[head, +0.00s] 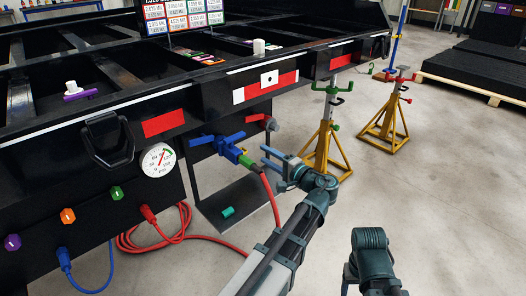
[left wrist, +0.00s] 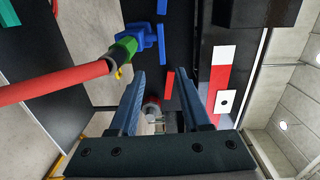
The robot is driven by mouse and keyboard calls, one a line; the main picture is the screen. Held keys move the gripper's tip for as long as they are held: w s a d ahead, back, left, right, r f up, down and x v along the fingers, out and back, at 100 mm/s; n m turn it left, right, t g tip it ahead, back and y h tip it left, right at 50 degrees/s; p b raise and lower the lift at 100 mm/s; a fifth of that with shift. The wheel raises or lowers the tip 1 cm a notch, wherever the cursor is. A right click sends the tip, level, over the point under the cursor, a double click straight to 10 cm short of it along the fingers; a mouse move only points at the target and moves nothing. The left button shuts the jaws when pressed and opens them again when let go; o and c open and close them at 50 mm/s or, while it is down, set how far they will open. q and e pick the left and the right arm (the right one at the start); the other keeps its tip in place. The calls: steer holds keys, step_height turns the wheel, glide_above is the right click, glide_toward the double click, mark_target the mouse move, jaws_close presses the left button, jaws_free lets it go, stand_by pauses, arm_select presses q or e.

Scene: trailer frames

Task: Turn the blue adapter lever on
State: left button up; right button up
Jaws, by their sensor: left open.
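The blue adapter (head: 226,147) sits under the trailer frame's edge, with a blue bar sticking out to its left that may be the lever. A green coupling (head: 246,161) joins it to a red hose (head: 270,195). My left gripper (head: 268,158) is open and empty, just right of the coupling, fingers toward the frame. In the left wrist view the blue adapter (left wrist: 147,40) and green coupling (left wrist: 124,49) lie ahead and left of the open fingers (left wrist: 160,74), apart from them. My right gripper is out of view; only part of that arm shows.
A pressure gauge (head: 159,160) and a black hook handle (head: 108,138) are on the frame at left. A grey-tipped red fitting (head: 270,124) is above my left gripper. Yellow stands (head: 326,150) are at right. Coiled red hose (head: 130,240) lies on the floor.

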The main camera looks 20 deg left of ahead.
mark_target(241, 137)
arm_select(q)
steer(key=x, duration=0.4)
steer(key=w+x, duration=0.1)
steer(key=x, duration=0.8)
steer(key=shift+w+r, duration=0.1)
steer(key=shift+w, duration=0.2)
jaws_close()
